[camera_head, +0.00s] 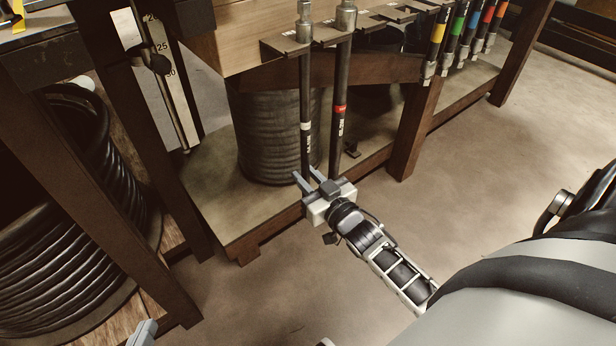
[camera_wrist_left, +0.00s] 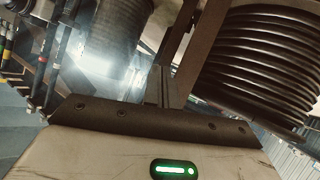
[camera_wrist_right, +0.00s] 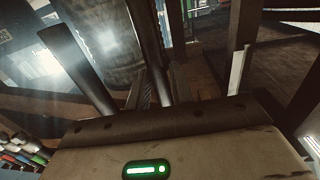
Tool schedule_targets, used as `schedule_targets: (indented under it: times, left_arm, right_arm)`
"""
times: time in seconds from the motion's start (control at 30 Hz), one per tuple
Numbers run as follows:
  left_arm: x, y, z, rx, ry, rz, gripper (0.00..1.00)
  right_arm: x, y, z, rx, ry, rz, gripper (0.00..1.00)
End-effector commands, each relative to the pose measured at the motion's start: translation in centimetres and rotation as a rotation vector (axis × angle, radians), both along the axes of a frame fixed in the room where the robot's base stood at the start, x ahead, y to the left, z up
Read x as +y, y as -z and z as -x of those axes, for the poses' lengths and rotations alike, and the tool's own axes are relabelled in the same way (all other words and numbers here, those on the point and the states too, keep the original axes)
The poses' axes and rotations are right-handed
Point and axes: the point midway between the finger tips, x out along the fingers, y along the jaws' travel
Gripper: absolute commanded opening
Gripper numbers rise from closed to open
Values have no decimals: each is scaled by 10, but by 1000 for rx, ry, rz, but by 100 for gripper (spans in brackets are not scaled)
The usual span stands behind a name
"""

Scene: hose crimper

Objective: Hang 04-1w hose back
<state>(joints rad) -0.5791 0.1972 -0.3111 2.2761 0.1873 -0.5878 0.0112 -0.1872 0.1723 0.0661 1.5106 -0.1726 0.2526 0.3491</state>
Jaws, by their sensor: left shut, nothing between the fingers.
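Two dark hoses hang side by side and upright from the rack brackets. The left one has a white band (camera_head: 306,127) and the right one a red band (camera_head: 340,108); their small print is unreadable. My right gripper (camera_head: 305,176) is open at the lower end of the white-banded hose, its fingers apart on either side of it. In the right wrist view the fingers (camera_wrist_right: 160,75) are spread, with a dark hose (camera_wrist_right: 153,50) between them. My left gripper (camera_head: 143,333) shows only at the bottom edge; in the left wrist view its fingers (camera_wrist_left: 156,85) are shut and empty.
More hanging hoses with coloured bands (camera_head: 463,40) are at the upper right. A coil of hose (camera_head: 270,130) stands behind the two hoses on the low shelf (camera_head: 215,200). A large black coil (camera_head: 60,240) and wooden posts are at the left. The floor (camera_head: 480,190) is open.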

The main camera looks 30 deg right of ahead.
Motion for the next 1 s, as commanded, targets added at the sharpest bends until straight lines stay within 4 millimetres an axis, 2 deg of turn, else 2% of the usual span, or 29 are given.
schedule_targets:
  times: [0.07, 0.33, 0.47, 0.57, 1.0]
  left_arm:
    - [0, 0, 0, 1, 1, 0, 0]
    - [0, 1, 1, 5, 2, -1, 0]
    - [0, -1, 1, 11, 3, -5, 0]
    - [0, 0, 3, 29, 5, -13, 0]
    - [8, 16, 5, 134, -9, -52, 0]
  right_arm:
    - [0, -1, 0, -1, 0, 0, 41]
    - [0, 1, 1, 3, 1, 0, 41]
    - [0, 1, 11, 4, 0, 0, 41]
    - [0, 0, 27, 6, 1, 1, 41]
    - [-1, 0, 129, 5, 1, -1, 41]
